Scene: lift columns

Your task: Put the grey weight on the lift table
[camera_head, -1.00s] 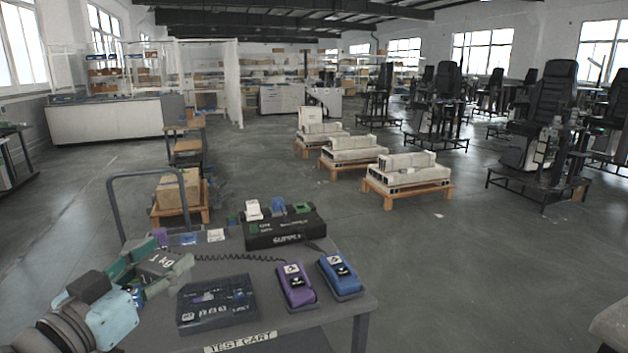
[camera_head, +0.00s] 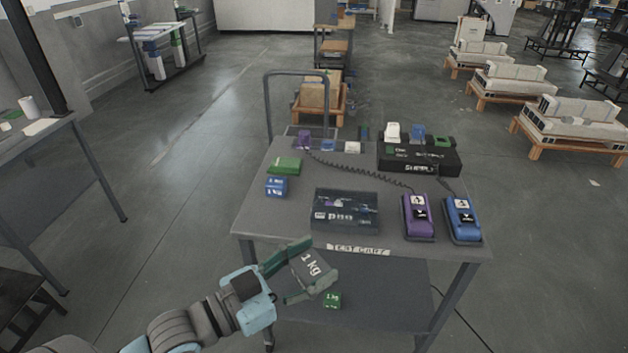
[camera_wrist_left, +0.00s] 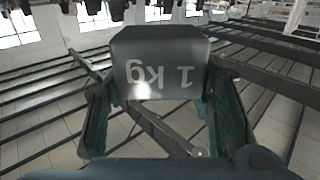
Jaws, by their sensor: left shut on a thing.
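The grey weight (camera_head: 312,270), a block marked "1 kg", is held between the green fingers of my left gripper (camera_head: 300,271). In the left wrist view the weight (camera_wrist_left: 160,72) sits between both fingers, its label upside down. The gripper is shut on it and is in front of the near edge of the test cart (camera_head: 262,222), left of centre. I cannot pick out a lift table in these views. My right gripper is not in view.
On the cart are a blue weight (camera_head: 276,187), a green block (camera_head: 284,165), a dark box (camera_head: 345,211), purple (camera_head: 418,216) and blue (camera_head: 462,219) handsets, and a black supply box (camera_head: 420,156). Another table (camera_head: 60,135) stands left; floor between is clear.

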